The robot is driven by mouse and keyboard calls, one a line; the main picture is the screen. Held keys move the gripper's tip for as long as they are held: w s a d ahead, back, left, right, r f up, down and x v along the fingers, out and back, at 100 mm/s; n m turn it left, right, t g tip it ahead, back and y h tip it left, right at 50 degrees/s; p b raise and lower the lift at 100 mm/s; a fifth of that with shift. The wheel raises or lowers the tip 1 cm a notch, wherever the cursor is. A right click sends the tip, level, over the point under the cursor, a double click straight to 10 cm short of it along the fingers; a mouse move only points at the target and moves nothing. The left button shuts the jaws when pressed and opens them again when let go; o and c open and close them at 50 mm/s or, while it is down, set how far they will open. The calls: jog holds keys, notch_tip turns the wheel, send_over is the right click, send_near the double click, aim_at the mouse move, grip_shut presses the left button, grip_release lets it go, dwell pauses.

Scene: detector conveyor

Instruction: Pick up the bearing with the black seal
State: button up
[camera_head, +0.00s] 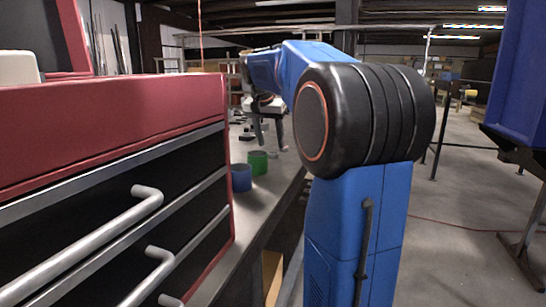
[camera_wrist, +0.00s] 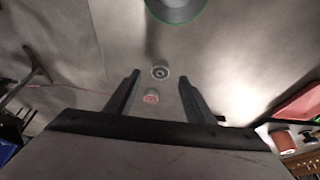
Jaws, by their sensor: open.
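In the wrist view, a small round bearing with a dark face and a pale ring (camera_wrist: 160,73) lies flat on the grey bench top. It is near the line between my gripper's fingertips (camera_wrist: 159,79), apart from both fingers. A second bearing with a red face (camera_wrist: 150,98) lies closer to my gripper's palm, also between the fingers. My gripper is open and empty, and its fingers point down over the bench in the head view (camera_head: 269,143). How high the fingertips are above the bearings is unclear. The bearings cannot be made out in the head view.
A green cup (camera_head: 257,163) and a blue cup (camera_head: 241,184) stand on the bench (camera_head: 262,200). A green-rimmed round container (camera_wrist: 204,14) is at the wrist view's top edge. A red drawer cabinet (camera_head: 110,130) stands at left. Small dark items lie farther along the bench.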

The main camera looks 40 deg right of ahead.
aim_at(273, 153)
jog(key=x, duration=0.4)
jog(key=shift+w+d+f, duration=0.1)
jog(key=shift+w+f, duration=0.05)
jog(key=shift+f, duration=0.1)
jog(key=shift+c, duration=0.4)
jog(key=c, duration=1.1)
jog(key=shift+r, duration=0.15)
notch_tip(273, 153, up, 10)
